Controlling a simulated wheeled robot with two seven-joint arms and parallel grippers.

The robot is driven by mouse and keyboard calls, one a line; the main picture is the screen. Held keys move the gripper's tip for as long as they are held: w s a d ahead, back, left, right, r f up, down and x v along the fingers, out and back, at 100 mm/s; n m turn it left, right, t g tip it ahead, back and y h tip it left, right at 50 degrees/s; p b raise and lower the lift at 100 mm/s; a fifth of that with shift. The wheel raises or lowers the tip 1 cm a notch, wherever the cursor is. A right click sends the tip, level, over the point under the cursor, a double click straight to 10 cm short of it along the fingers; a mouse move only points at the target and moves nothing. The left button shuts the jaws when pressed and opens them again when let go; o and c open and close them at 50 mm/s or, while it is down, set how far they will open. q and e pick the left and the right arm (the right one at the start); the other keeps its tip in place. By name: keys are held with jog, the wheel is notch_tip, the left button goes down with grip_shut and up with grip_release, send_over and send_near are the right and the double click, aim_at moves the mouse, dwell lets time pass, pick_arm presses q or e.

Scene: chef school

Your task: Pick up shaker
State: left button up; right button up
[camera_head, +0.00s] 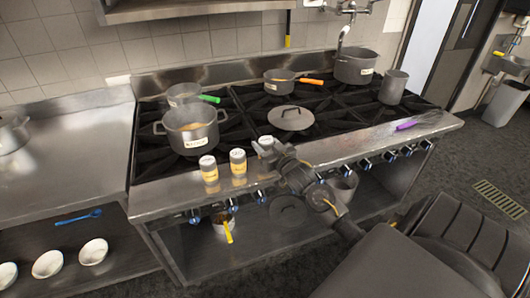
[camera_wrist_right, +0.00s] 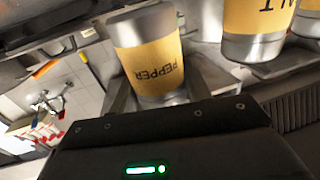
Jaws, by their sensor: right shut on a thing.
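Three shakers with yellow labels stand in a row at the stove's front edge in the head view. The left one (camera_head: 209,169) and the middle one (camera_head: 238,163) are clear of my gripper. The right one (camera_head: 266,142) is partly hidden by my right gripper (camera_head: 264,153), which is shut on it. In the right wrist view this pepper shaker (camera_wrist_right: 150,52) sits between my fingers, its "PEPPER" label upside down. A shaker with a label ending in "NT" or "LT" (camera_wrist_right: 256,28) stands beside it. My left gripper is not in view.
A large labelled pot (camera_head: 190,132) stands behind the shakers. A lid (camera_head: 291,118), an orange-handled pan (camera_head: 280,86) and a purple-handled utensil (camera_head: 405,126) lie on the stove. The left steel counter (camera_head: 70,140) is mostly bare.

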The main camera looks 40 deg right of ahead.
pick_arm(q)
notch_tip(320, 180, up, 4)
jog(key=p, duration=0.4)
jog(key=shift+p, duration=0.35)
pick_arm(e)
jog(key=s+a+r, duration=0.4)
jog(key=s+r, duration=0.9)
jog(key=r, duration=0.2)
jog(key=shift+s+r, duration=0.25)
jog(key=shift+r, duration=0.05)
jog(key=shift+d, duration=0.1)
